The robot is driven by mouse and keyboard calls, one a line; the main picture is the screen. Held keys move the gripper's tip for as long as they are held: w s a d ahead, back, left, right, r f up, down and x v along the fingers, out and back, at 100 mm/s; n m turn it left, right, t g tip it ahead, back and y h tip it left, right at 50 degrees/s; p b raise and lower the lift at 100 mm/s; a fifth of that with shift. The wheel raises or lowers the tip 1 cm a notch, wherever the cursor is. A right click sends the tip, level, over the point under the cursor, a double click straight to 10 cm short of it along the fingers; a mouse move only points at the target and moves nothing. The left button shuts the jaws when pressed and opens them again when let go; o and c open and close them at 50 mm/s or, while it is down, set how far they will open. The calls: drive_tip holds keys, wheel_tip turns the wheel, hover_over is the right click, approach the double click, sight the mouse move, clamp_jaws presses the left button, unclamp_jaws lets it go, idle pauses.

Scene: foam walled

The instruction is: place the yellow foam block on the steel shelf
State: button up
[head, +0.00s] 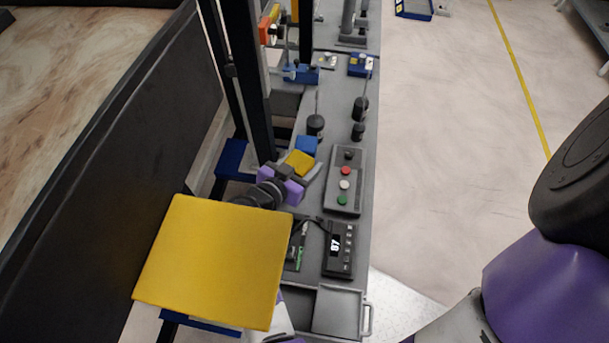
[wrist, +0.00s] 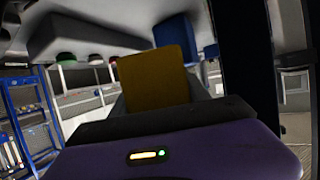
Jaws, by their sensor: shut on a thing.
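The yellow foam block (head: 300,161) is between the fingers of my gripper (head: 298,171), near the left edge of a long grey surface. This grey surface (head: 338,110) looks like the steel shelf, though I cannot be sure. In the wrist view the yellow block (wrist: 155,78) stands out beyond the dark fingers and the purple gripper body. My gripper is shut on it. The fingertips are partly hidden, and I cannot tell whether the block touches the surface below.
A blue block (head: 306,145) is just beyond the yellow block. A control box with coloured buttons (head: 345,180) and a display unit (head: 339,248) stand to the right. Dark upright posts (head: 248,80) rise at left. A large yellow square panel (head: 215,260) covers the lower left.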

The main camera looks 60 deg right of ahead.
drive_tip(key=shift+f, duration=3.2)
drive_tip(key=shift+f, duration=0.1)
drive_tip(key=o, duration=1.1)
drive_tip(key=b+v, duration=0.2)
drive_tip(key=v, duration=1)
drive_tip(key=shift+s, duration=0.15)
